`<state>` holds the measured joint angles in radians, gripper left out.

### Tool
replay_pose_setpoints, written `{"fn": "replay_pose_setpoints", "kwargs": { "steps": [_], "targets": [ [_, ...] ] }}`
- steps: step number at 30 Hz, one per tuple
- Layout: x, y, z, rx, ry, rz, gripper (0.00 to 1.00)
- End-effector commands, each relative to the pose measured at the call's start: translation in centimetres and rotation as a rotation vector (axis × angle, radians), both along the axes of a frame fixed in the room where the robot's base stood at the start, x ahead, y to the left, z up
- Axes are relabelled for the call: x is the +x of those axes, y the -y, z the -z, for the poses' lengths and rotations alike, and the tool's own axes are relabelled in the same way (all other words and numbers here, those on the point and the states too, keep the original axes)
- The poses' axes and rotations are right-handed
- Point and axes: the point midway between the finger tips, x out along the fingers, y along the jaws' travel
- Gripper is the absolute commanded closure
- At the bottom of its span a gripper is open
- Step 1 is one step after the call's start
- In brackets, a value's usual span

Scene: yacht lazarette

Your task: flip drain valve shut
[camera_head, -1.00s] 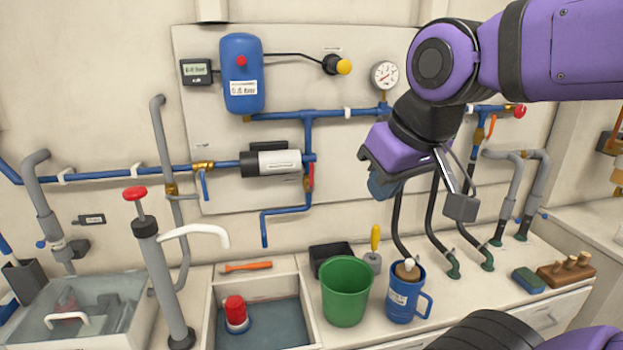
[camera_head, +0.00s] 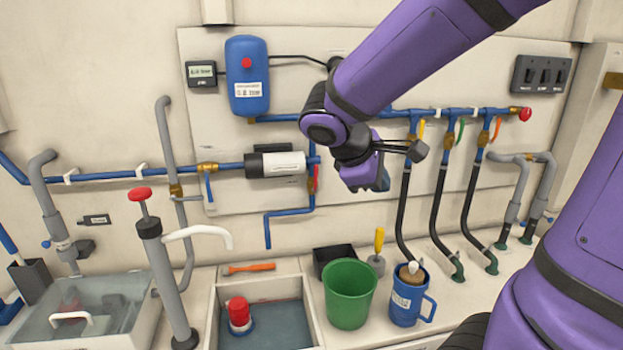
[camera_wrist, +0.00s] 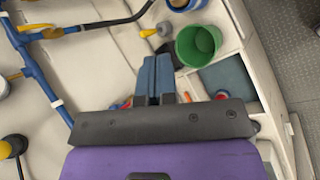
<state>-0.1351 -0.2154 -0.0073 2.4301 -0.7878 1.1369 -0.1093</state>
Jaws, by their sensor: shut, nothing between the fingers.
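A red lever (camera_head: 316,179) sits on the short blue pipe that drops from beside the pump and bends to an open end; it looks like the drain valve's handle. In the head view it stands about upright, along the pipe. No label on it is readable. My gripper (camera_head: 384,184) is in front of the wall panel, to the right of the red lever and apart from it in the picture. Its blue fingers (camera_wrist: 154,78) are together and empty in the wrist view. Small red bits show beside the fingers there, but I cannot tell what they are.
A white-and-black pump (camera_head: 276,164) and blue tank (camera_head: 247,80) are on the panel. Yellow, green and orange (camera_head: 497,128) handles sit on the right manifold above black hoses. Below stand a green bucket (camera_head: 349,293), a blue mug (camera_head: 405,305) and an open basin (camera_head: 312,315).

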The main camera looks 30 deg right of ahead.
Motion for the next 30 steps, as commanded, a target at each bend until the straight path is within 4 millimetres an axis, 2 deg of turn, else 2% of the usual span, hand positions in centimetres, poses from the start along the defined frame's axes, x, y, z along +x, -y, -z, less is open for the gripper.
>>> {"fn": "replay_pose_setpoints", "kwargs": {
  "steps": [8,14,20,30],
  "targets": [
    [5.3,0.9,1.7,-0.275,-0.194,-0.202,1.00],
    [9.5,0.6,3.1,-0.470,-0.316,-0.357,1.00],
    [13.9,-0.6,5.1,-0.662,-0.421,-0.524,1.00],
    [20.6,-4.5,9.9,-0.966,-0.545,-0.811,1.00]
  ]
}}
